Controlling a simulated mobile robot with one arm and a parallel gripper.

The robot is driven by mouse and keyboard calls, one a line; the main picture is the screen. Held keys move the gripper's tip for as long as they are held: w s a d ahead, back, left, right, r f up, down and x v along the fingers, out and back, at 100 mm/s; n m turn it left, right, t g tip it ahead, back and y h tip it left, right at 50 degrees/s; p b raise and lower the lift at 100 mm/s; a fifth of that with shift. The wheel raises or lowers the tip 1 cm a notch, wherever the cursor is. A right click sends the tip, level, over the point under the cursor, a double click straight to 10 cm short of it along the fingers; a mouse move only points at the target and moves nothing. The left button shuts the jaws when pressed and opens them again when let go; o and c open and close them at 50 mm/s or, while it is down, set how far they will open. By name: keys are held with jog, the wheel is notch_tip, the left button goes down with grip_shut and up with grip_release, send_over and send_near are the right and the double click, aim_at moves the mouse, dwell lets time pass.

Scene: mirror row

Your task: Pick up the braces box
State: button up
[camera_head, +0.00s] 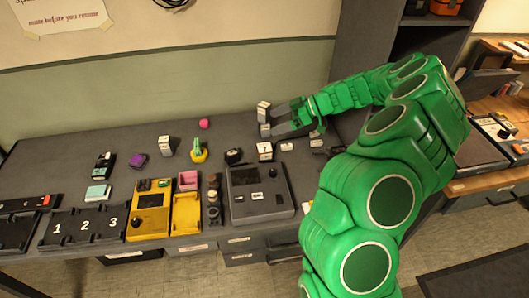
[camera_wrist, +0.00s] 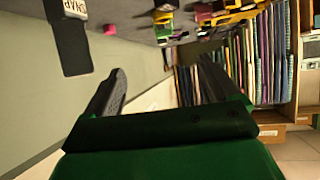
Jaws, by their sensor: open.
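My gripper (camera_head: 282,123) is above the back right part of the grey table, its fingers pointing left. In the wrist view my gripper (camera_wrist: 165,80) is open, with nothing between its fingers. A small upright box with a pale face (camera_head: 263,110) stands just beyond the fingertips. In the wrist view a dark box with a white label (camera_wrist: 72,40) is at the upper left, apart from the fingers; the label is cut off. Other small pale-labelled boxes stand nearby, one (camera_head: 265,151) in front of the gripper and one (camera_head: 165,145) to the left. I cannot tell which is the braces box.
A pink cube (camera_head: 204,123) and a yellow-based cactus-like thing (camera_head: 198,152) are left of the gripper. A large grey device (camera_head: 260,192), a yellow device (camera_head: 150,210) and a numbered black tray (camera_head: 83,226) line the front edge. The table's back left is clear.

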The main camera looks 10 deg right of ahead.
aim_at(268, 147)
jog(key=shift+f, duration=3.8)
notch_tip(268, 147, down, 3)
jog(key=shift+r, duration=0.15)
jog(key=shift+x, duration=1.1)
jog(key=shift+w+a+f, duration=0.1)
jog(key=shift+a+f, duration=0.1)
jog(key=shift+a, duration=0.15)
jog(key=shift+c, duration=0.2)
jog(key=c, duration=1.2)
